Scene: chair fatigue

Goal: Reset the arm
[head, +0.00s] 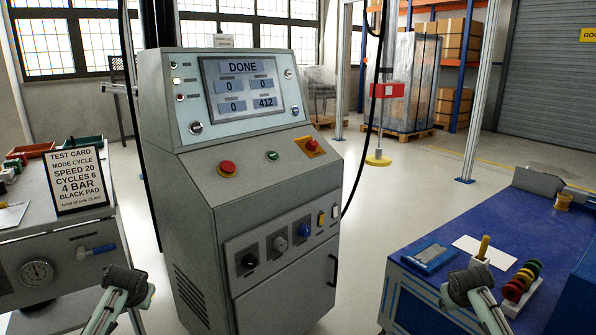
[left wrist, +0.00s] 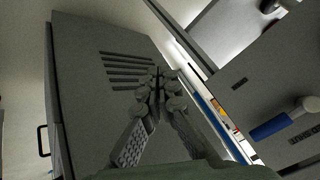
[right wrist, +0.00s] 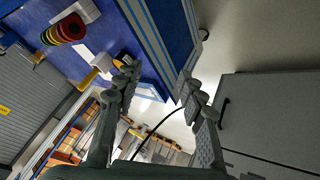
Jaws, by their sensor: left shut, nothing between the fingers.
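The grey control console (head: 250,180) stands in the middle of the head view. Its screen (head: 243,86) reads DONE, with 0, 0, 0 and 412 below. Red buttons (head: 227,168), a green button (head: 272,156) and a row of knobs (head: 279,243) are on it. My left gripper (head: 130,283) is in front of the left bench, apart from the console. In the left wrist view my left gripper (left wrist: 157,80) is shut and empty. My right gripper (head: 468,284) is near the blue table's front edge. In the right wrist view it (right wrist: 158,77) is open and empty.
A test card (head: 80,178) stands on the left bench, above a gauge (head: 36,273) and a blue-handled lever (head: 97,250). Floor between console and table is clear.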

